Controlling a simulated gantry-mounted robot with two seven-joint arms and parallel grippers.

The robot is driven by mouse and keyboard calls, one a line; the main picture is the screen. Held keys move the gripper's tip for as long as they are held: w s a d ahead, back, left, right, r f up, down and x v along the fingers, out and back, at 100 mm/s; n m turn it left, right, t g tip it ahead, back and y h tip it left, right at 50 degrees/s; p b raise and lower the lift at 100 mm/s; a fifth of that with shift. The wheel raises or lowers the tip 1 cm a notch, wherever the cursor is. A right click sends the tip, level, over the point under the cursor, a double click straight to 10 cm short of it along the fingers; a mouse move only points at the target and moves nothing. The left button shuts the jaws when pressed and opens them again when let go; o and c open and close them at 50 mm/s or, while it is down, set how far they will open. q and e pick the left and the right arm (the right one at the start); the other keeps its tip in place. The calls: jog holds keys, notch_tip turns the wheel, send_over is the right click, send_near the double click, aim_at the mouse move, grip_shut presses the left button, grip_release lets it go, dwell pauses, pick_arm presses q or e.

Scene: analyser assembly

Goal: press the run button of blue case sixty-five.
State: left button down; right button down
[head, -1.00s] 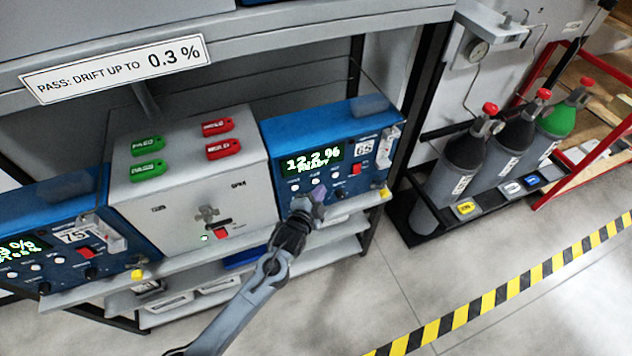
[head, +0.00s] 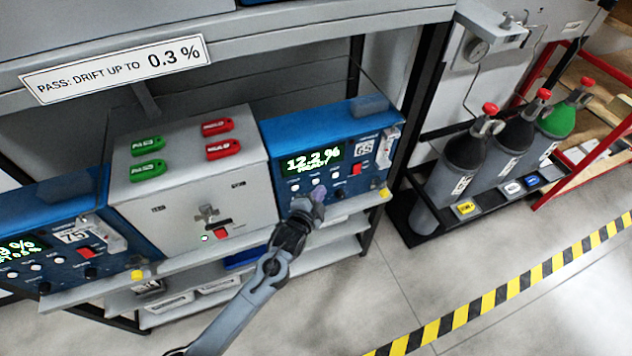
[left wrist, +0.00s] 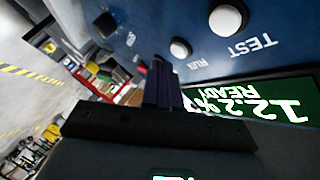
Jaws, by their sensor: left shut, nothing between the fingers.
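Blue case sixty-five (head: 268,140) stands on the right of the bench shelf. Its green display (head: 313,160) reads 12.2 % READY. Below the display are small white buttons, a red switch (head: 356,169) and a black knob (head: 341,191). My left gripper (head: 317,196) is shut and empty in front of the case's lower front. Another white button (left wrist: 225,20) is labelled TEST. I cannot tell whether the fingertips touch the panel.
A grey box (head: 180,205) with green and red tags stands left of the case. Another blue case marked 75 (head: 60,200) is at far left. Gas cylinders (head: 465,160) stand to the right. The floor in front is clear.

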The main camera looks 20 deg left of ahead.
dwell(0.7)
pick_arm(q)
jog(key=shift+w+a, duration=0.3)
jog(key=shift+a, duration=0.05)
dwell(0.4)
jog(key=shift+w+a, duration=0.3)
dwell(0.5)
jog(key=shift+s+d+p, duration=0.1)
jog(key=shift+p, duration=0.2)
jog(key=shift+s+d+p, duration=0.5)
dwell(0.4)
